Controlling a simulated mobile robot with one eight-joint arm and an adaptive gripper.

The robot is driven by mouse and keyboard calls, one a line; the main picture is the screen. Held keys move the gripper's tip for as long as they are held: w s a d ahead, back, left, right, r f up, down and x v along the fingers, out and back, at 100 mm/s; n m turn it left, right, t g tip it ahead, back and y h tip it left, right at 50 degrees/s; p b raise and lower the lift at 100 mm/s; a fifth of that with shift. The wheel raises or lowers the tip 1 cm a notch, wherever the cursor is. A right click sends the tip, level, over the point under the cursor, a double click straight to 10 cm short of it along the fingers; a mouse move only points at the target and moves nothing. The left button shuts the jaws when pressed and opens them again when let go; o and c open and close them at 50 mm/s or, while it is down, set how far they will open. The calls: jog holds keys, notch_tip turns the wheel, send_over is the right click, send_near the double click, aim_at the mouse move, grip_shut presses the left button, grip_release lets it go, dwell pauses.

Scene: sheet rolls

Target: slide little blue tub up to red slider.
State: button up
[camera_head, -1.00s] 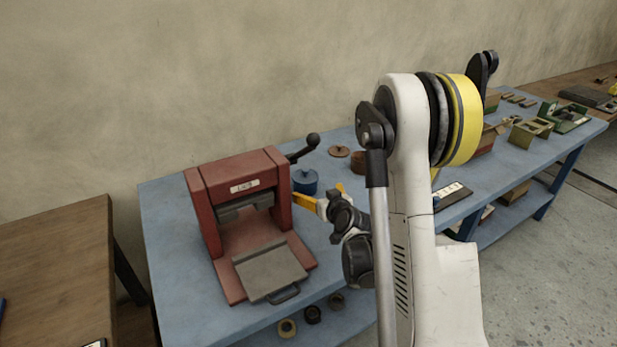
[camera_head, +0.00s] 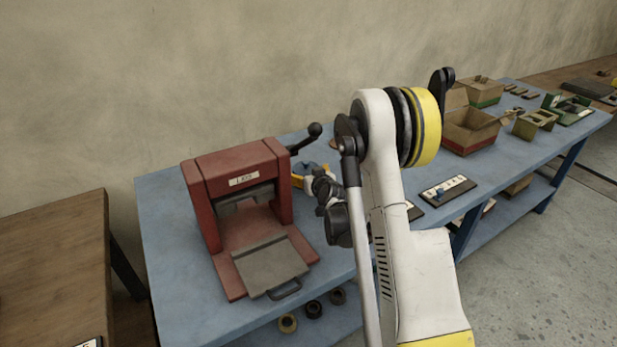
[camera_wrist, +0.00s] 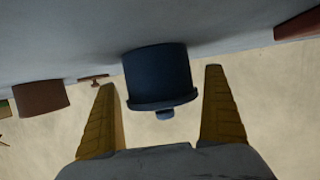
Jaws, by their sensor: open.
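The little blue tub (camera_wrist: 157,72), a dark blue cylinder with a flanged lid and a small knob, appears upside down in the wrist view, between my gripper's spread yellow fingers (camera_wrist: 160,85). A gap shows on each side, so the jaws are open; whether either finger touches it I cannot tell. In the head view, the tub (camera_head: 309,166) is mostly hidden behind my gripper (camera_head: 305,176), just right of the red machine (camera_head: 208,210). This machine has a label, a black handle and a grey plate in front. It is the large red thing in view; no separate slider is distinguishable.
A red-brown cylinder (camera_wrist: 40,97) stands to one side of the tub in the wrist view. The machine's black-knobbed lever (camera_head: 305,140) reaches over near my gripper. Open boxes (camera_head: 468,130) and a panel (camera_head: 447,190) lie farther right on the blue table (camera_head: 180,290).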

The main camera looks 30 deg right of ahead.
jog(key=c, duration=1.1)
jog(key=o, duration=1.1)
jog(key=p+v, duration=0.1)
jog(key=v, duration=0.9)
jog(key=shift+p, duration=0.4)
jog(key=shift+s+a+r, duration=0.1)
jog(key=shift+s+r, duration=0.05)
jog(key=shift+s, duration=0.25)
